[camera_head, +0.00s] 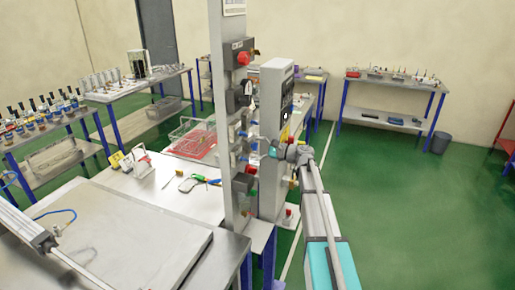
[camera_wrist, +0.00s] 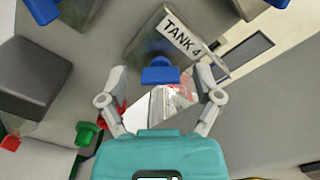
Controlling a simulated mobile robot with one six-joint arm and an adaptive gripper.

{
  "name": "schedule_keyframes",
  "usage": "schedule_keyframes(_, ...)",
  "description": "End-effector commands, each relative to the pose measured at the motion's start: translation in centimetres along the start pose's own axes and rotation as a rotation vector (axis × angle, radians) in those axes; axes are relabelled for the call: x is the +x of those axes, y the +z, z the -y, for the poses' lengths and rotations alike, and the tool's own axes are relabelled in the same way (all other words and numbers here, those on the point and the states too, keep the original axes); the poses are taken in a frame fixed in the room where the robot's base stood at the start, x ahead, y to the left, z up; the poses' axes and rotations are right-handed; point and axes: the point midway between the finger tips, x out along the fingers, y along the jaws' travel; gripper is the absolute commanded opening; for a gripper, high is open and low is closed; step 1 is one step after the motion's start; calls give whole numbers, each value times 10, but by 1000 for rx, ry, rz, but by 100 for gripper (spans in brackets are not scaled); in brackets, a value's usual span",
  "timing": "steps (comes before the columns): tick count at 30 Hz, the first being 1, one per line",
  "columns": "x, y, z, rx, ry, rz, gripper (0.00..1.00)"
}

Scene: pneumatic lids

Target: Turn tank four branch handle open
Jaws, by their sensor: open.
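The tank four valve is a grey block with a white "TANK 4" label (camera_wrist: 180,36) in the wrist view. Its blue handle (camera_wrist: 160,75) sticks out below the label. My gripper (camera_wrist: 160,82) is open, with one finger on each side of the blue handle. I cannot tell whether either finger touches it; gaps show on both sides. In the head view my gripper (camera_head: 271,146) is at the right side of the grey upright panel (camera_head: 232,110), at mid-height. The tank four handle is hard to make out there.
The wrist view shows other blue handles (camera_wrist: 43,10), a green knob (camera_wrist: 86,133) and a red knob (camera_wrist: 10,142) nearby. A grey cabinet (camera_head: 276,80) stands behind the panel. A workbench (camera_head: 120,198) lies left. Green floor (camera_head: 400,205) is clear to the right.

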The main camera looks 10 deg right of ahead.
Motion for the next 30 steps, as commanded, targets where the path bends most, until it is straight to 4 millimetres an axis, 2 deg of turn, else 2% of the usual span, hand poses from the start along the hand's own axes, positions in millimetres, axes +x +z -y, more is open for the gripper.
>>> schedule_keyframes(1,0,0,0,0,0,0,77)
schedule_keyframes(2,0,0,0,0,0,0,72)
schedule_keyframes(13,0,0,0,0,0,0,3)
schedule_keyframes(23,0,0,0,-27,1,0,1)
schedule_keyframes(30,0,0,-1,-124,1,0,1)
